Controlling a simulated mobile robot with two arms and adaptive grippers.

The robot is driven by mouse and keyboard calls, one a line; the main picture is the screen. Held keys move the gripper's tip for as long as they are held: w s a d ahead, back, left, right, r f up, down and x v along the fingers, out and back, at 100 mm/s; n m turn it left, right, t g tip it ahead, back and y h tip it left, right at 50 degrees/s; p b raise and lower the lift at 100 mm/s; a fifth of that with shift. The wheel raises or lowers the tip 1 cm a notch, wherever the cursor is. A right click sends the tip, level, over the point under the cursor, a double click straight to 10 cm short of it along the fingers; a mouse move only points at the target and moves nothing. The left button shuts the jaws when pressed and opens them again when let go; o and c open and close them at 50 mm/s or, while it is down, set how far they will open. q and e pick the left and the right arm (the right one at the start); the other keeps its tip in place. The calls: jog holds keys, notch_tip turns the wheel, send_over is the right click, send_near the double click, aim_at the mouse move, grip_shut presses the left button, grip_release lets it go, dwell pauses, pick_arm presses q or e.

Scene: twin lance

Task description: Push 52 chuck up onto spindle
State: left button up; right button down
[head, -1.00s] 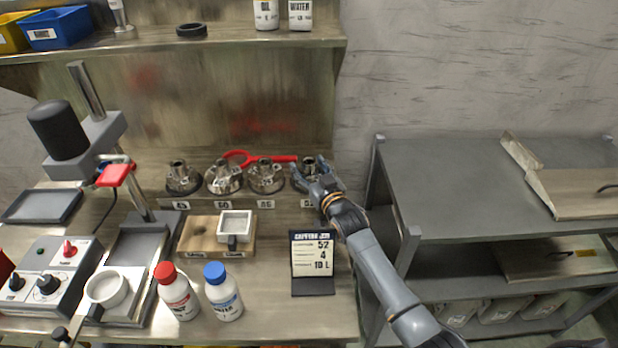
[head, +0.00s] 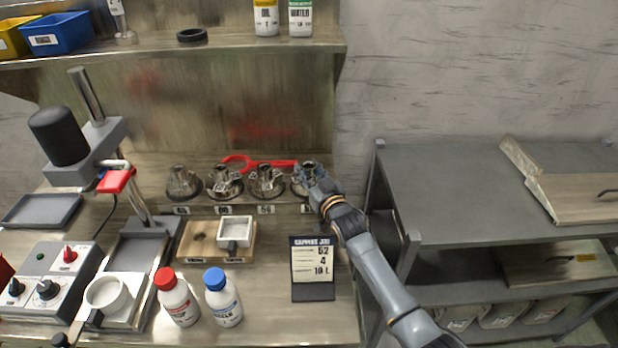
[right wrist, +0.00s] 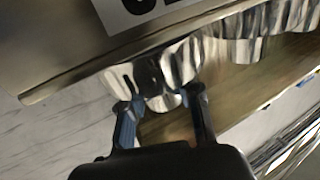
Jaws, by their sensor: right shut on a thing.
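The rightmost chuck (head: 297,187), a silver cone on a dark base, stands at the end of the row on the back shelf. My arm covers most of its label. My right gripper (head: 312,180) is shut on this chuck. In the right wrist view, the fingers (right wrist: 160,98) sit on either side of the shiny metal body (right wrist: 150,80). The card (head: 312,266) reads 52. My left gripper is out of view.
More chucks (head: 183,183) stand left of the held one, with a red ring-ended tool (head: 270,164) behind. Red-capped (head: 177,298) and blue-capped (head: 223,298) bottles and a wooden block (head: 203,239) stand in front. A grey rack (head: 485,190) is at the right.

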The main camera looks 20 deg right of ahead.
jog(key=shift+r+p, duration=1.1)
jog(key=shift+r, duration=0.4)
jog(key=shift+s+d+f, duration=0.1)
